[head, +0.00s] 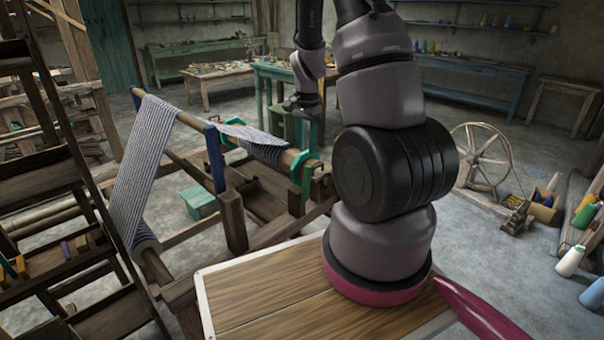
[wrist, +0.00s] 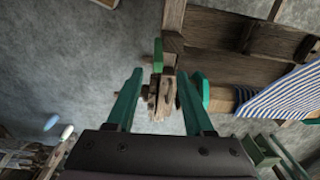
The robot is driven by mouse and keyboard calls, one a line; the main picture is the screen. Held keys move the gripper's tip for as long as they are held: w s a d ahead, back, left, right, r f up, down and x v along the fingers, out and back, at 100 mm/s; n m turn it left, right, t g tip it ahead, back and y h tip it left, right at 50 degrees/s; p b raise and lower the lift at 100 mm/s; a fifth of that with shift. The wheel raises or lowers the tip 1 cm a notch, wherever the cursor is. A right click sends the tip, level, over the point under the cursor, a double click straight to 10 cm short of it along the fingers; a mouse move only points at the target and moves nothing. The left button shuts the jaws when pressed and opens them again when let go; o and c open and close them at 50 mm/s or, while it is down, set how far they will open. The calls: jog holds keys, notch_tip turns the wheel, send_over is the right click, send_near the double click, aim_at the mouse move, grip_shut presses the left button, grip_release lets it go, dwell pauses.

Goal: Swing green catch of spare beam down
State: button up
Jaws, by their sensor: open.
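The spare beam (head: 272,153) is a wooden roller wrapped in blue-and-white striped cloth, in the middle of the head view. Green parts (head: 300,168) surround its near right end; the exact angle of the catch is hard to tell. In the wrist view a small bright green piece (wrist: 158,54) stands beside a wooden post top, and a rounded green piece (wrist: 204,91) sits at the beam's end, right of the right finger. My gripper (wrist: 160,72) is open, its teal fingers either side of the post top. I cannot tell whether they touch. The gripper's dark body (head: 301,104) shows above the beam end.
The wooden loom frame (head: 233,222) stands below. A wooden-topped surface (head: 262,300) is in front. Grey floor is open to the right, near a spinning wheel (head: 484,160).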

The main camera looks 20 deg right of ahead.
aim_at(307, 177)
jog(key=f, duration=0.8)
jog(key=d+f, duration=0.1)
jog(key=f, duration=0.4)
jog(key=shift+w+f, duration=0.1)
jog(key=shift+w, duration=0.2)
grip_shut()
dwell(0.9)
